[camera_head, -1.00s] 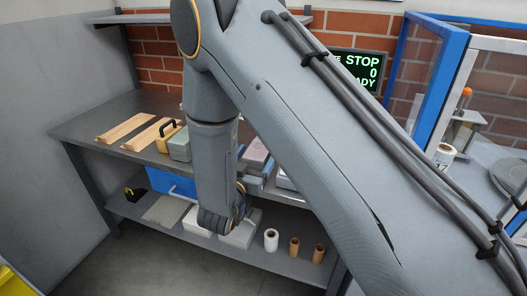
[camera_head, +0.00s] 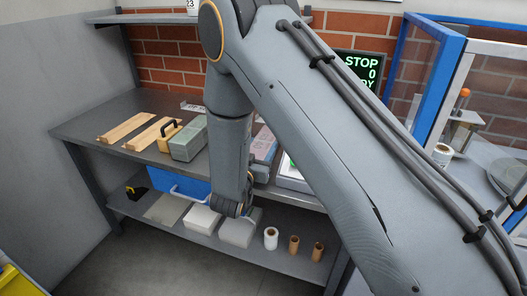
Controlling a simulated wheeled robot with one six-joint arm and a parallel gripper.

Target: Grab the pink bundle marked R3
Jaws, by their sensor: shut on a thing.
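A pink bundle (camera_head: 265,140) shows partly behind my arm, at the middle of the workbench. Its label is too small to read. My forearm and wrist hide the fingertips and the left side of the bundle, so I cannot tell whether the bundle touches the bench.
Wooden strips (camera_head: 126,127) lie further left. The lower shelf holds a blue bin (camera_head: 178,184), pale stacks (camera_head: 201,218) and rolls (camera_head: 271,238). A blue-framed enclosure (camera_head: 440,85) stands right.

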